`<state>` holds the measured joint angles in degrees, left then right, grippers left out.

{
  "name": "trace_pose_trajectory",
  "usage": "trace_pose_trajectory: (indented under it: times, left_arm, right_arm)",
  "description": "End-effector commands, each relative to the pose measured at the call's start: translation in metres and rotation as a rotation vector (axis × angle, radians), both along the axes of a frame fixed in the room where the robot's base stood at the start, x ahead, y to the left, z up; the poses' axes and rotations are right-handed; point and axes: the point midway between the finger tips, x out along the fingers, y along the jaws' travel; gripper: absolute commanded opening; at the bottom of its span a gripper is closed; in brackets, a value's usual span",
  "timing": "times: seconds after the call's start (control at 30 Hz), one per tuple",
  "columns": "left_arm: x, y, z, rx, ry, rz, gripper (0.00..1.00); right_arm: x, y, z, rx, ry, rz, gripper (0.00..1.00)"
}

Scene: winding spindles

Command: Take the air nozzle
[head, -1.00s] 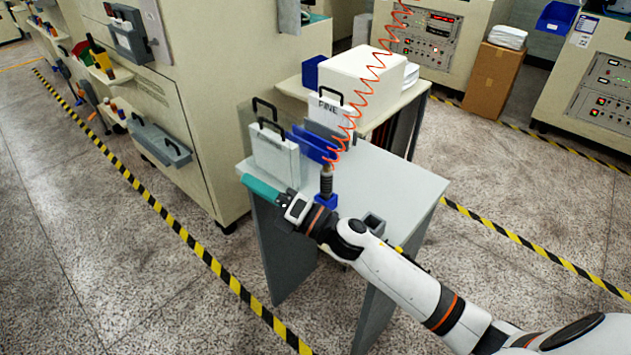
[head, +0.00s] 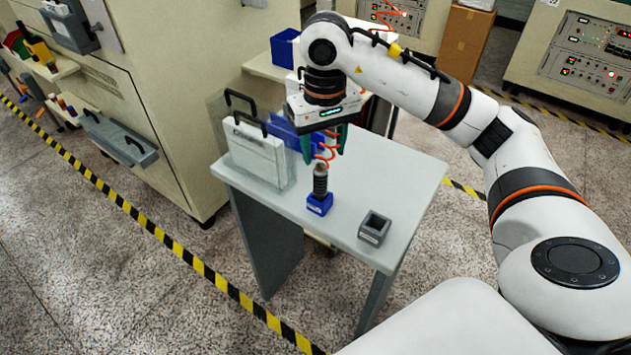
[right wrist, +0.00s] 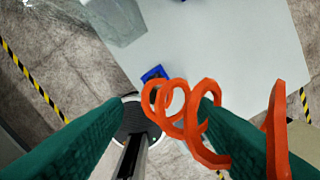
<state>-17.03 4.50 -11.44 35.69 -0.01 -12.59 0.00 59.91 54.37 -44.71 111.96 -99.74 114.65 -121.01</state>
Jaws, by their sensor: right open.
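The air nozzle (head: 320,181) is a dark, ribbed cylinder standing upright in a small blue holder (head: 319,205) on the grey table. An orange coiled hose (head: 328,156) rises from its top. My right gripper (head: 324,151) points down just above the nozzle, its teal fingers open on either side of the hose. In the right wrist view, orange coils (right wrist: 187,120) pass between the open fingers and cover most of the nozzle. The blue holder (right wrist: 153,74) shows beyond them. My left gripper is not in view.
A white case (head: 258,152) with a black handle and blue panels stand on the table's left. A small grey open box (head: 374,228) sits near the front edge. The table's right side (head: 405,170) is clear. A large beige machine (head: 165,90) stands to the left.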

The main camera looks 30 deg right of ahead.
Motion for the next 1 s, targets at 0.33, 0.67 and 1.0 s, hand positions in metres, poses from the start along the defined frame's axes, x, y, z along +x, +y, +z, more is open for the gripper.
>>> trace_pose_trajectory:
  times: [0.33,0.67,1.0]
  left_arm:
    - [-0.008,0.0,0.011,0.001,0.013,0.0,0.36]
    - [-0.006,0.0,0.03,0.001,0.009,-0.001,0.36]
    - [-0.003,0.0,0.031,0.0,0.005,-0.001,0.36]
  right_arm:
    - [0.0,0.001,-0.051,0.005,0.004,-0.001,0.52]
    - [0.003,0.004,-0.09,0.008,0.008,-0.002,0.52]
    - [0.004,0.004,-0.106,0.007,0.001,-0.001,0.52]
